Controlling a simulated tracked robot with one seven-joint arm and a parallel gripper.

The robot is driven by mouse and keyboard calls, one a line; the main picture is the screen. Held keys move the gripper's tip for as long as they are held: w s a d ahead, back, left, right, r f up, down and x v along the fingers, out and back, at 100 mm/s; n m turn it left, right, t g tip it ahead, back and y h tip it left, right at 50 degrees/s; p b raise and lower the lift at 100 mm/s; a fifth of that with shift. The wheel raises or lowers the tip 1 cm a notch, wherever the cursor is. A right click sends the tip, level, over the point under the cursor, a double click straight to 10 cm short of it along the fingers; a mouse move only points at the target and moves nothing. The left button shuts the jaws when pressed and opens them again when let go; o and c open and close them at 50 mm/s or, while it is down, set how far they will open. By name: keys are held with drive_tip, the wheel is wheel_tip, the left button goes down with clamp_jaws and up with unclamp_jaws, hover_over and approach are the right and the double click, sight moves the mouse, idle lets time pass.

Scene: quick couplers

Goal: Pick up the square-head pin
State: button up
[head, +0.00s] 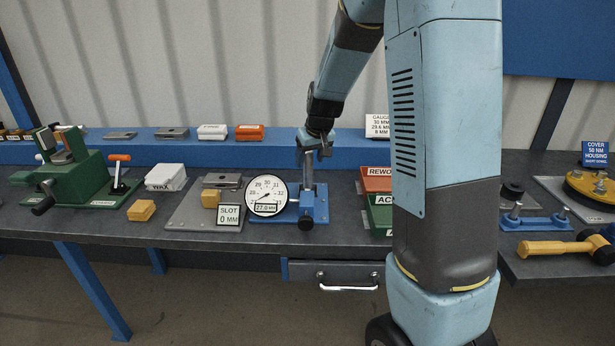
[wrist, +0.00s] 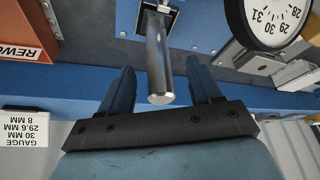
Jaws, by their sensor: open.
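A bright metal cylinder (wrist: 158,60) stands on the blue gauge stand (head: 308,212), and its near end faces the wrist camera. I cannot make out a square head, so whether it is the square-head pin is unclear. My gripper (wrist: 160,82) is open, with one dark finger on each side of the cylinder. Gaps show on both sides in the wrist view, so the fingers do not appear to touch it. In the head view my gripper (head: 318,148) is at the top of the upright post on the stand and partly hides it.
The dial gauge (head: 267,195) sits close left of the post, with a "SLOT 0 MM" sign (head: 229,215) beside it. An orange "REWORK" bin (head: 376,180) and a green bin (head: 380,212) stand right. A green fixture (head: 80,180) is far left. A blue rail (head: 190,150) runs behind.

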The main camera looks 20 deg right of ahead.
sight(308, 165)
drive_tip(key=shift+w+x, duration=0.1)
drive_tip(key=shift+x, duration=1.2)
drive_tip(key=shift+w+x, duration=0.15)
drive_tip(key=shift+x, duration=1.15)
drive_tip(key=shift+d+r, duration=0.1)
clamp_jaws()
drive_tip(key=shift+r, duration=0.1)
